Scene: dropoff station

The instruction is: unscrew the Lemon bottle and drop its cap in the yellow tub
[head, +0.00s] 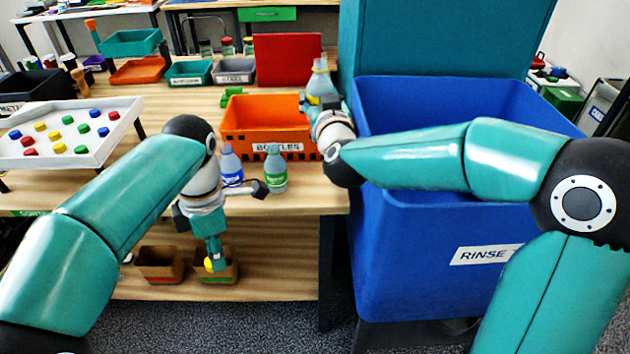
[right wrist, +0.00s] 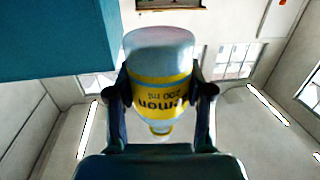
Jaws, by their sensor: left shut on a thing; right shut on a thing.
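The Lemon bottle (right wrist: 160,90) is clear with a yellow label and is held between the fingers of my right gripper (right wrist: 160,100). In the head view the bottle (head: 321,80) is raised beside the blue bin's left edge, neck up, and no cap shows on it. My left gripper (head: 214,256) points down in front of the table edge, above the low shelf. It is shut on a small yellow thing (head: 209,264) that looks like the cap. I cannot make out a yellow tub; a brown tub with a green mark (head: 230,279) is partly hidden behind the left gripper.
A second brown tub (head: 160,280) with a red mark stands to the left. Two bottles, one with a blue label (head: 231,166) and one green (head: 275,169), stand before the orange BOTTLES crate (head: 235,117). The large blue RINSE bin (head: 420,260) fills the right.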

